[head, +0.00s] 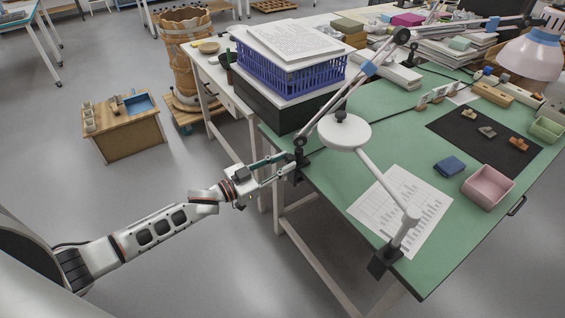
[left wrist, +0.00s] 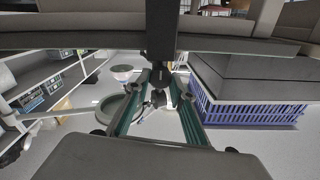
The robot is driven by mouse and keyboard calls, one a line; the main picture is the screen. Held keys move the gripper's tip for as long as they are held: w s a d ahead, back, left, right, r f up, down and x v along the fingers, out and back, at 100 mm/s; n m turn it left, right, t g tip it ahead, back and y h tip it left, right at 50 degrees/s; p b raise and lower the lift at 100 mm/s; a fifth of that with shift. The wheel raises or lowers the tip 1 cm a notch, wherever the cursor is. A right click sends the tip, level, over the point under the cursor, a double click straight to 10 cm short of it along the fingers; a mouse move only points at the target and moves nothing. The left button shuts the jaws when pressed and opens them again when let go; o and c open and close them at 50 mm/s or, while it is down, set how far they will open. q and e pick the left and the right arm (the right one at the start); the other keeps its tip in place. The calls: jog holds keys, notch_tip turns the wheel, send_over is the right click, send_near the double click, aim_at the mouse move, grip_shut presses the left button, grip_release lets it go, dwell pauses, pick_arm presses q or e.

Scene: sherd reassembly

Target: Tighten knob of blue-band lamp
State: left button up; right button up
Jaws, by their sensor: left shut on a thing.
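My right gripper is in neither view.
A second, white lamp (head: 345,133) is clamped at the table's near corner (head: 385,260). A blue crate (head: 285,72) with papers stands on a dark box behind the clamp. A printed sheet (head: 402,210), pink bin (head: 487,188) and dark mat (head: 450,122) lie on the table.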

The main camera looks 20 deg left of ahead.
pick_arm(q)
jog(key=o, duration=1.1)
jog(key=shift+o, duration=0.2)
jog(key=shift+s+a, duration=0.1)
jog(key=v, duration=1.1)
jog(key=shift+s+a, duration=0.2)
jog(key=shift+s, duration=0.1)
